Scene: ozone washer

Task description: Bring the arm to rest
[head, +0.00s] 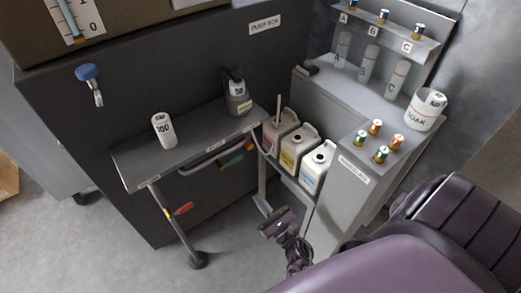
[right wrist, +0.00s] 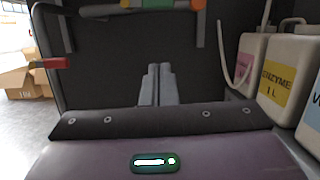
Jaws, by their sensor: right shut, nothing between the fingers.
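My right gripper (head: 261,203) is low in front of the grey bench, beside the cabinet shelf with the jugs. In the right wrist view its two grey fingers (right wrist: 158,84) stand side by side, shut with nothing between them. My purple right arm comes in from the lower right of the head view and hides part of the floor. My left gripper is not in the head view.
White jugs (head: 317,168) stand on a low shelf right of my gripper. A white SOAK tub (head: 427,109) stands on the counter. Floor (head: 150,265) is clear at lower left.

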